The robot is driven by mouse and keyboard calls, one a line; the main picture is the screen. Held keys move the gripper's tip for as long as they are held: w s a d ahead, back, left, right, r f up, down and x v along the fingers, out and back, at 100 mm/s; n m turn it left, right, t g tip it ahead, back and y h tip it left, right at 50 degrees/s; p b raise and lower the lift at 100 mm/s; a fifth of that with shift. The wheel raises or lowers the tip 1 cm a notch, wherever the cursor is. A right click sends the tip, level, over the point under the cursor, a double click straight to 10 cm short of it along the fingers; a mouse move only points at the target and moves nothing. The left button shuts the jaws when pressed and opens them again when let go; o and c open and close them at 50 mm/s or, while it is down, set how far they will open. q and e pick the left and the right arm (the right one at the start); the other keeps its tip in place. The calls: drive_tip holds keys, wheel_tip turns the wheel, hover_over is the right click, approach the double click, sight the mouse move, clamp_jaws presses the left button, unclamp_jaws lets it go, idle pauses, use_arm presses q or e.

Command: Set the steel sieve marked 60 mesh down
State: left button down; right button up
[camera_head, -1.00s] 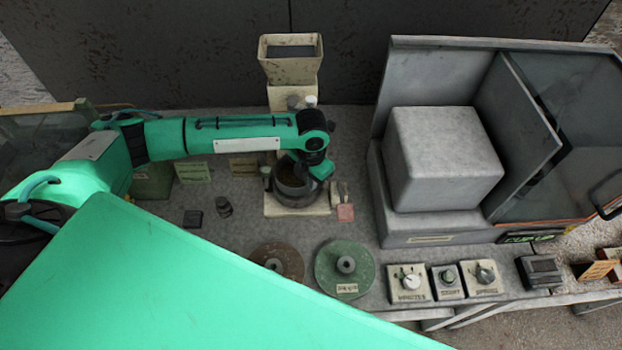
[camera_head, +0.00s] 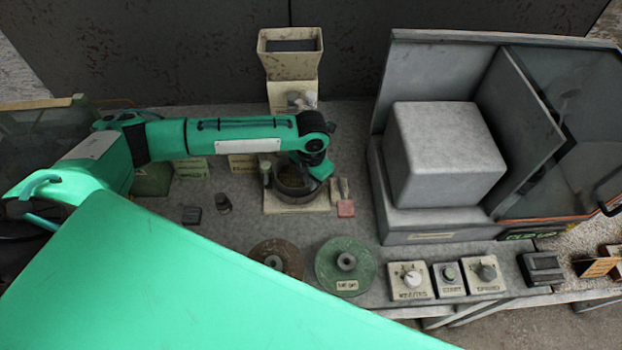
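A round, dark steel sieve (camera_head: 292,194) is at the beige stand (camera_head: 270,208) in the middle of the bench. Its mesh marking cannot be read. My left gripper (camera_head: 312,172) points down at the sieve's far right rim. Its fingertips are hidden behind the wrist and the rim, so its grip cannot be made out. Whether the sieve rests fully on the stand cannot be told. My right gripper is out of view.
A beige hopper (camera_head: 290,58) stands behind the sieve. A grey machine (camera_head: 445,155) stands to the right. A brown disc (camera_head: 278,255), a green disc (camera_head: 346,268) and control boxes (camera_head: 410,281) line the front. A small dark weight (camera_head: 223,203) stands left of the sieve.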

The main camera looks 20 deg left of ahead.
use_arm(q)
drive_tip(key=shift+f, duration=0.2)
drive_tip(key=c, duration=1.6)
unclamp_jaws()
drive_tip(key=shift+o, duration=0.2)
drive_tip(key=shift+r+p, duration=2)
drive_tip(key=shift+r, duration=0.05)
drive_tip(key=shift+f, duration=0.1)
